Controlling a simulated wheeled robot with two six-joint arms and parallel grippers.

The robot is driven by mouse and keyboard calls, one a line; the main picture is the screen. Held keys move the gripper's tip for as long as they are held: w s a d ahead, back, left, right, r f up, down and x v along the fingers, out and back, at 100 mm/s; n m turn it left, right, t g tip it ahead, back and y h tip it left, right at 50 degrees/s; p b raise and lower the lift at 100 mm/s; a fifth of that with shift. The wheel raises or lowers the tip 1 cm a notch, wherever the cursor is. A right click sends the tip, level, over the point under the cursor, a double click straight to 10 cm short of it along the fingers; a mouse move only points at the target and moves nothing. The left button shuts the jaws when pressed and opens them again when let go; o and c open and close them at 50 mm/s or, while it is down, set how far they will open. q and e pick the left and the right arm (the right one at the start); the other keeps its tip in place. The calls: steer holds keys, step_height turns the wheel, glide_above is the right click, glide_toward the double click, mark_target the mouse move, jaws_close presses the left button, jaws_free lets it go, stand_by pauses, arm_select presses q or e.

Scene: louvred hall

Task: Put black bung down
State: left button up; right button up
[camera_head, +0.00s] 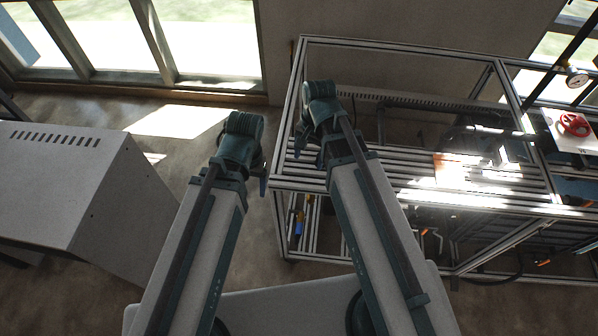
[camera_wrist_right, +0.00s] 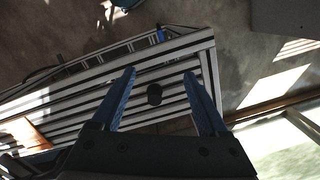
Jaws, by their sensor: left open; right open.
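The black bung (camera_wrist_right: 154,94) is a small dark round piece in the right wrist view. It appears to lie on the slatted top of the metal frame (camera_wrist_right: 75,102), between and apart from my two blue fingers. My right gripper (camera_wrist_right: 159,74) is open with nothing between its fingertips. In the head view my right gripper (camera_head: 305,150) is over the near left corner of the frame, and the bung is hidden there. My left gripper (camera_head: 262,180) is left of the frame over the floor. It is mostly hidden behind its own wrist, open, and nothing shows in it.
The aluminium frame's upright posts and top rails (camera_head: 400,45) surround the slatted deck. A red handwheel (camera_head: 574,124) and a gauge (camera_head: 577,77) are at the right. A grey vented cabinet (camera_head: 80,190) stands at the left. Open floor lies between cabinet and frame.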

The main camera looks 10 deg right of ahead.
steer(key=s+a+n+h, duration=0.2)
steer(key=s+a+n, duration=0.3)
steer(key=n, duration=0.6)
steer(key=shift+s+n, duration=0.3)
steer(key=shift+s, duration=0.8)
steer(key=shift+a, duration=0.1)
step_height(320, 180, down, 7)
steer(key=b, duration=0.7)
